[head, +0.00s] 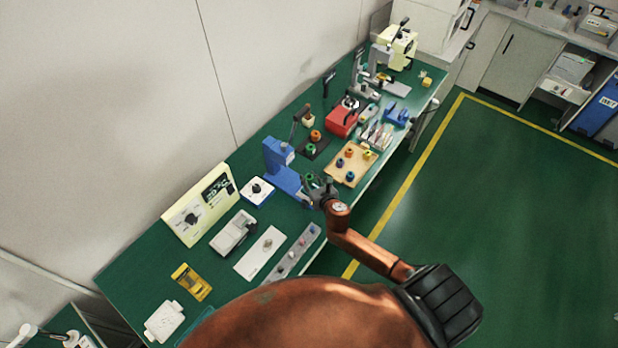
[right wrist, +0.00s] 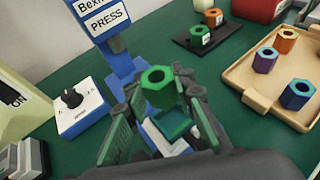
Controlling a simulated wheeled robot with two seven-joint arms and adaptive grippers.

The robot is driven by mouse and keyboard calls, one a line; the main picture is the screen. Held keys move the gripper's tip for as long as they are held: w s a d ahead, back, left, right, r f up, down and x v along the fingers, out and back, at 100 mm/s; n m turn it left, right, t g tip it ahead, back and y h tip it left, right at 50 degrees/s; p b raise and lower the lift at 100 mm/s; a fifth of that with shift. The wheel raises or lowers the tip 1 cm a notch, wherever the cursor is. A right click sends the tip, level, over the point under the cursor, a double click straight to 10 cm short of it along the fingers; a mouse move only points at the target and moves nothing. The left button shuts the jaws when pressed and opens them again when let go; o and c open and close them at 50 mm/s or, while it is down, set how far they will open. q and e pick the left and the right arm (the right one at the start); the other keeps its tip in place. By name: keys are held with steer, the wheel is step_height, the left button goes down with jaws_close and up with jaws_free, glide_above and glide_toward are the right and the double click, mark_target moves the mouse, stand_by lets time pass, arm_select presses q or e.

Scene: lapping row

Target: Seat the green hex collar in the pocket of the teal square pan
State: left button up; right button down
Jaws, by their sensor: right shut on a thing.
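The green hex collar (right wrist: 158,82) shows in the right wrist view, upright with its round hole facing up, at the tips of my right gripper (right wrist: 160,118). The gripper is shut on it. In the head view my right gripper (head: 317,188) is over the bench beside the blue press. The collar is too small there to make out clearly. A thin teal edge (head: 192,331) shows at the bottom of the head view, mostly hidden by my arm; it may be the teal square pan, but I cannot see its pocket. My left gripper is not in view.
A blue press (head: 286,175) stands just left of the right gripper. A tan tray (head: 335,172) with several coloured collars lies behind it, near a black plate (right wrist: 222,36). A grey strip (head: 290,256) and a white plate (head: 256,257) lie in front.

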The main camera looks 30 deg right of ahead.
steer(key=shift+f+b, duration=1.2)
steer(key=shift+f, duration=0.6)
steer(key=shift+p, duration=0.4)
stand_by(0.4)
steer(key=shift+f+b, duration=0.75)
steer(key=shift+f, duration=0.05)
steer(key=shift+r, duration=0.1)
steer(key=shift+r+p, duration=0.4)
steer(key=shift+p, duration=0.2)
steer(key=shift+p, duration=0.3)
stand_by(1.5)
steer(key=shift+f+b, duration=0.4)
steer(key=shift+f, duration=0.05)
